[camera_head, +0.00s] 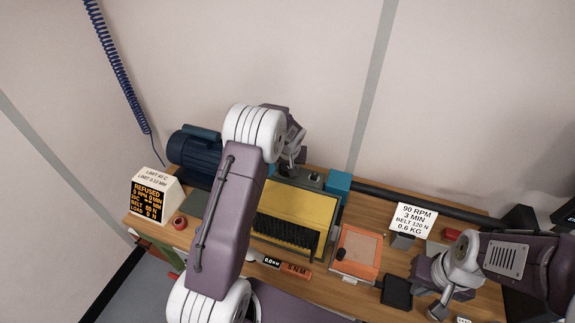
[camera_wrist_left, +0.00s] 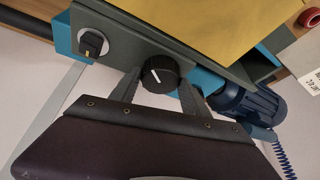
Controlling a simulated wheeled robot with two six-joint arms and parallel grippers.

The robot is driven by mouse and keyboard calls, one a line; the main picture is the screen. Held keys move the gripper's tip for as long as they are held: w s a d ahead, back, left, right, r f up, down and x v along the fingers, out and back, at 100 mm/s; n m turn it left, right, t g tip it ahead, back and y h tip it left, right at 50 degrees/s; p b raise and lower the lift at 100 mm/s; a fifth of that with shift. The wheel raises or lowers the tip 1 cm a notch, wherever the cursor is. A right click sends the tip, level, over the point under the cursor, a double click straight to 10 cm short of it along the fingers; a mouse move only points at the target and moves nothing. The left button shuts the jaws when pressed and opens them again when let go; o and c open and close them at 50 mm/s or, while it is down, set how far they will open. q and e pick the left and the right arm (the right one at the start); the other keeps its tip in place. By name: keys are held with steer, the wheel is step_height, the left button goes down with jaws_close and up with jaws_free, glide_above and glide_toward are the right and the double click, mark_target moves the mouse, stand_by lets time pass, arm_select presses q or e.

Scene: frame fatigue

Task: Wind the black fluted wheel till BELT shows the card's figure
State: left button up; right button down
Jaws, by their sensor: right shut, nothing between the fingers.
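The black fluted wheel (camera_wrist_left: 160,74), with a white pointer line, sits on the grey panel in the left wrist view. My left gripper (camera_wrist_left: 160,88) is open, with one finger on each side of the wheel and a small gap showing. In the head view my left gripper (camera_head: 291,160) covers the wheel. The black display (camera_head: 147,201) at the left reads REFUSED in orange; its BELT line looks like 60 N, but the print is small. The white card (camera_head: 413,220) reads 90 RPM, 3 MIN, BELT 120 N, 0.6 KG. My right gripper (camera_head: 437,311) is shut and empty at the lower right.
A second knob (camera_wrist_left: 93,43) with a yellow mark sits beside the wheel. A yellow machine bed (camera_head: 300,207) with black bristles, a blue motor (camera_head: 195,150), an orange tray (camera_head: 357,250) and a red ring (camera_head: 180,222) share the wooden bench. A dark bar runs along the back right.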

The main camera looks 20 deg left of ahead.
arm_select(q)
steer(key=shift+s+a+r+m+h+p, duration=0.1)
steer(key=shift+r+m+h+p, duration=0.15)
steer(key=shift+m+p, duration=0.7)
steer(key=shift+s+r+m+h+p, duration=0.1)
steer(key=shift+r+m+h+p, duration=0.2)
steer(key=shift+p, duration=1.2)
steer(key=shift+w+f+m+t, duration=0.1)
steer(key=shift+f+m+t, duration=0.25)
steer(key=shift+f, duration=0.1)
steer(key=shift+f+m+h, duration=0.15)
steer(key=shift+m+h, duration=0.1)
steer(key=shift+m, duration=0.35)
steer(key=o, duration=1.4)
steer(key=shift+w+f, duration=0.1)
steer(key=shift+w, duration=0.1)
